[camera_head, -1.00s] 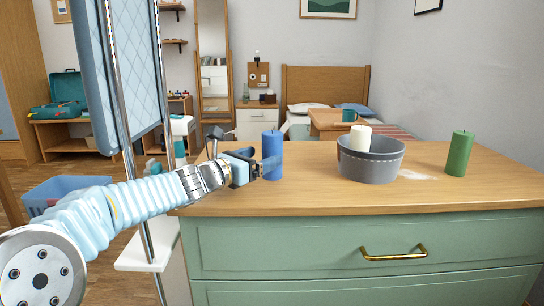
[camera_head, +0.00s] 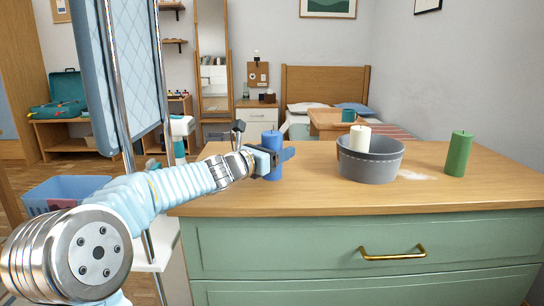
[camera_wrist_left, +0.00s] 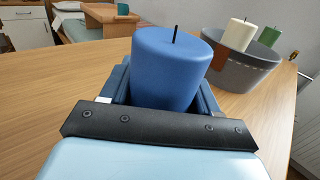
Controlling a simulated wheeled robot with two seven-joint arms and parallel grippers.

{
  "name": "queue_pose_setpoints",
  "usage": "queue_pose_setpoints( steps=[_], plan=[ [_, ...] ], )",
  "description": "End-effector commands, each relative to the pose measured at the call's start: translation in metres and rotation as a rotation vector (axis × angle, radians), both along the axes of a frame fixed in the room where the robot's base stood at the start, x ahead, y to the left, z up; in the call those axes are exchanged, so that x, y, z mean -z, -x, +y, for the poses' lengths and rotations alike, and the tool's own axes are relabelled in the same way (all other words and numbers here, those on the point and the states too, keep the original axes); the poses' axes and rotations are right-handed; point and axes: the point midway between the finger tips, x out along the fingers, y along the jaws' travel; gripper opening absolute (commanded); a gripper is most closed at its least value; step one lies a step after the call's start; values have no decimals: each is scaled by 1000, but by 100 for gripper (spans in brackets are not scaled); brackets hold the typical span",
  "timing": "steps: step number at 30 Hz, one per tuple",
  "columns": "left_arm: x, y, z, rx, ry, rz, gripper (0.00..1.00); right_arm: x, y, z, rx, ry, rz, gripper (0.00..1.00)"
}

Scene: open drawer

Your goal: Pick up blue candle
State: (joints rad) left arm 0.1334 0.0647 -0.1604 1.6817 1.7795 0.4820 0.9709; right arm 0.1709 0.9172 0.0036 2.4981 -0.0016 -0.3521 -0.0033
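The blue candle (camera_head: 271,141) stands upright on the wooden top of the green dresser, left of the grey bowl. My left gripper (camera_head: 279,158) reaches in from the left, with its fingers around the candle at about mid-height. In the left wrist view the blue candle (camera_wrist_left: 172,62) sits between the two fingers, its top and black wick rising above them. The fingers look open, one on each side; any contact is hard to see, and the candle's lower part is hidden. My right gripper is not in view.
The grey bowl (camera_head: 370,171) with a white candle (camera_head: 360,139) in it stands right of the blue candle. A green candle (camera_head: 459,154) stands farther right. The dresser top (camera_head: 320,200) is clear in front. A padded blue panel (camera_head: 120,70) on metal poles stands at left.

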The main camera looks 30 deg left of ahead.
Motion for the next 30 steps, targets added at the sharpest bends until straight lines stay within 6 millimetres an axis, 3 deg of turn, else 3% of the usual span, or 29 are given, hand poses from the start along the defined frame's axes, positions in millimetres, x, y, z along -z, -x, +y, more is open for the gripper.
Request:
queue_pose_setpoints(
  steps=[1, 6, 17, 22, 30],
  plan=[
    [0, 0, 0, 0, 0, 0, 43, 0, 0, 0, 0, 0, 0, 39],
    [-1, 0, 0, 0, 0, -1, 20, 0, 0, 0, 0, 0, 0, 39],
    [-12, 0, 0, 1, -2, -2, 20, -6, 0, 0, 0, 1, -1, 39],
    [-41, 1, 0, 0, -2, -4, 20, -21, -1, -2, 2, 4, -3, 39],
    [-103, 54, -25, 1, -2, -6, 20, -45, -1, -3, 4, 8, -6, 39]
  ],
)
